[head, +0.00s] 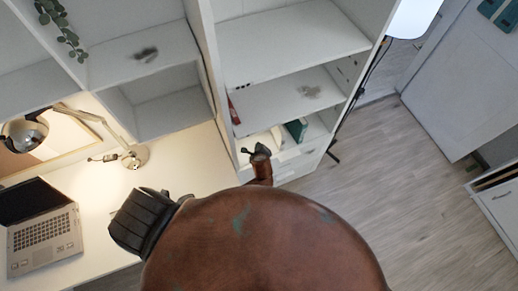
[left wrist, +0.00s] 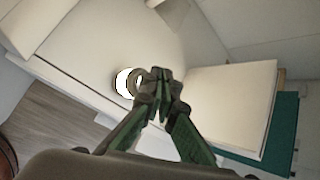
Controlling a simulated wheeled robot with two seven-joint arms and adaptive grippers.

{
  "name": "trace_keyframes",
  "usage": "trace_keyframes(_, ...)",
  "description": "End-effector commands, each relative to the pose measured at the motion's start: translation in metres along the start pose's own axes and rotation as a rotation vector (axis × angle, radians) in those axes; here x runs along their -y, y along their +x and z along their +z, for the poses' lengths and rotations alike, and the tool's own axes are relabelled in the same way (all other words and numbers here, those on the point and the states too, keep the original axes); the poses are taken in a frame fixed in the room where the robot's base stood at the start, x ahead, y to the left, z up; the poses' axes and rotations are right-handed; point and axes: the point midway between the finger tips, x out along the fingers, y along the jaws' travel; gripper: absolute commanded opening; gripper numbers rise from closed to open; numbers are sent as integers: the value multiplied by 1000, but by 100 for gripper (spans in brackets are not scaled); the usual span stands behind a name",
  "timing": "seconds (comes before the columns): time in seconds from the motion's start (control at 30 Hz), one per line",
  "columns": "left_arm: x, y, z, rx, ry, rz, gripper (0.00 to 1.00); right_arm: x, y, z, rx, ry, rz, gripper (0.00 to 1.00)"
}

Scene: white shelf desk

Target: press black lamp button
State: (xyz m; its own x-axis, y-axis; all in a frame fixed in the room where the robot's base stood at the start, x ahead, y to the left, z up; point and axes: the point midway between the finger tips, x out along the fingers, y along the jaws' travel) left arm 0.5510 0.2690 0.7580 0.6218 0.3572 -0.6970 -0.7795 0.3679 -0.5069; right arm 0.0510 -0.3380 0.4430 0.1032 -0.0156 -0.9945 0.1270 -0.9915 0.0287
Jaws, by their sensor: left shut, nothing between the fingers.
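A silver desk lamp (head: 27,131) with a jointed arm stands on the desk at the left of the head view, and warm light falls around it. Its round base (head: 135,157) rests near the back of the desk. A small dark piece (head: 103,158) lies beside the base; I cannot tell whether it is the black button. My left gripper (head: 251,152) is in front of the lower shelves, well to the right of the lamp. In the left wrist view its fingers (left wrist: 160,84) are shut and empty. My right gripper is not in view.
An open laptop (head: 40,230) sits on the desk front left. In the left wrist view, a pale book (left wrist: 225,105) and a teal book (left wrist: 283,135) are right of the fingers, and a bright white disc (left wrist: 125,83) with a grey ring is left. Floor at right is clear.

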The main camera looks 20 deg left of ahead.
Motion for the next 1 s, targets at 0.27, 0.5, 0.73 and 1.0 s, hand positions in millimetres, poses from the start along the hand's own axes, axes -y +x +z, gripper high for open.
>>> trace_keyframes(0.27,0,0,0,0,0,0,0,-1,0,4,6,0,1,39)
trace_keyframes(0.5,0,0,0,0,0,0,0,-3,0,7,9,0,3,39)
trace_keyframes(0.73,0,0,0,0,0,0,0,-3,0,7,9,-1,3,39)
trace_keyframes(1.0,-3,5,-4,0,1,0,0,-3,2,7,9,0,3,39)
